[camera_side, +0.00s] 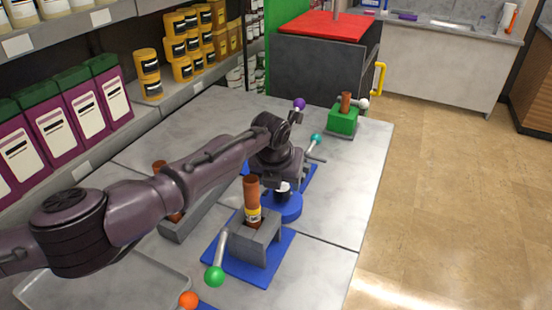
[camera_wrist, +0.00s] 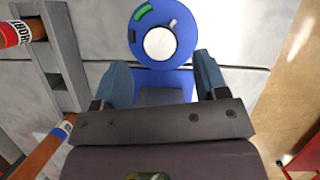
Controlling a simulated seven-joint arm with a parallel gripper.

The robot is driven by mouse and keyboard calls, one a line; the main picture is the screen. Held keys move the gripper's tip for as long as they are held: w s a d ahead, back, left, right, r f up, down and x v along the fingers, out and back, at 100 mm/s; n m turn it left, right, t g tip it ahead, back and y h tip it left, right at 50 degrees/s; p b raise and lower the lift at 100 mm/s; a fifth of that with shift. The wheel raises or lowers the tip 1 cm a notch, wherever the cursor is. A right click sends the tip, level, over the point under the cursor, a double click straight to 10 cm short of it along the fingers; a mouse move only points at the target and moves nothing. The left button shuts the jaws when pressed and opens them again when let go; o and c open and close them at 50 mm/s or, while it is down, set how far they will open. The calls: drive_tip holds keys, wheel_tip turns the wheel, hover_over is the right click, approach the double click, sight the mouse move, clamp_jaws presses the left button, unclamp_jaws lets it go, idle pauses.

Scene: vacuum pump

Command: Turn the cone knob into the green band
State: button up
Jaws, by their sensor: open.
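The cone knob (camera_wrist: 160,43) shows from above in the wrist view as a white disc on a round blue base (camera_wrist: 184,56). A green band (camera_wrist: 143,12) curves along the base's upper left, with a small dark mark (camera_wrist: 133,36) below it. A short pale pointer (camera_wrist: 172,23) sticks out at the knob's upper right, away from the green band. My gripper (camera_wrist: 162,70) is open, its two fingers apart, with the knob ahead of the gap between them. In the side view the cone knob (camera_side: 283,188) stands on the blue base (camera_side: 290,208), partly hidden under my gripper (camera_side: 272,182).
A grey block with a brown tube (camera_side: 252,196) on a blue plate stands close in front of the base. Levers with green (camera_side: 214,277), teal (camera_side: 316,139), purple (camera_side: 299,104) and orange (camera_side: 189,299) balls stand around. A green block (camera_side: 343,121) is farther back. Bench at right is clear.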

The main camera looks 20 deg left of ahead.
sight(282, 188)
drive_tip(key=v, duration=0.7)
drive_tip(key=shift+r, duration=0.3)
drive_tip(key=shift+s, duration=0.1)
drive_tip(key=w+f+m, duration=0.1)
drive_tip(key=f+m, duration=0.1)
drive_tip(key=f, duration=0.2)
drive_tip(key=w+f+m+h, duration=0.1)
drive_tip(key=w+f+m, duration=0.1)
drive_tip(key=f, duration=0.2)
drive_tip(key=w+a+f+m+h, duration=0.1)
drive_tip(key=w+f+m, duration=0.1)
drive_tip(key=f, duration=0.2)
idle(0.4)
drive_tip(key=c, duration=0.9)
